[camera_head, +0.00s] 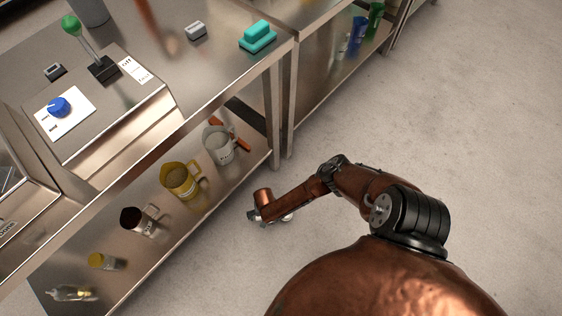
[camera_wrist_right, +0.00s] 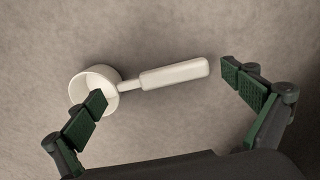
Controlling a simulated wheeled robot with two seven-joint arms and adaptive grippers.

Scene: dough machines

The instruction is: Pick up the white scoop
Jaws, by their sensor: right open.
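The white scoop (camera_wrist_right: 172,75) lies on a grey, mottled surface in the right wrist view, its round cup at the left and its handle pointing right. My right gripper (camera_wrist_right: 163,90) is open, with its green-padded fingers spread on either side of the scoop. The left finger overlaps the cup's near edge in the picture, and the right fingertip is just past the handle's end. I cannot tell if either touches. In the head view my right gripper (camera_head: 256,216) is beside the lower shelf, mostly hidden by its own wrist. I cannot make out the scoop clearly there. My left gripper is not in view.
A steel table (camera_head: 220,75) stands at the left, with a lever machine (camera_head: 110,85) and a teal object (camera_head: 258,37) on top. Its lower shelf (camera_head: 140,265) holds a clear jug (camera_head: 217,146), a yellow jug (camera_head: 178,182) and other containers. The floor (camera_head: 480,130) at right is clear.

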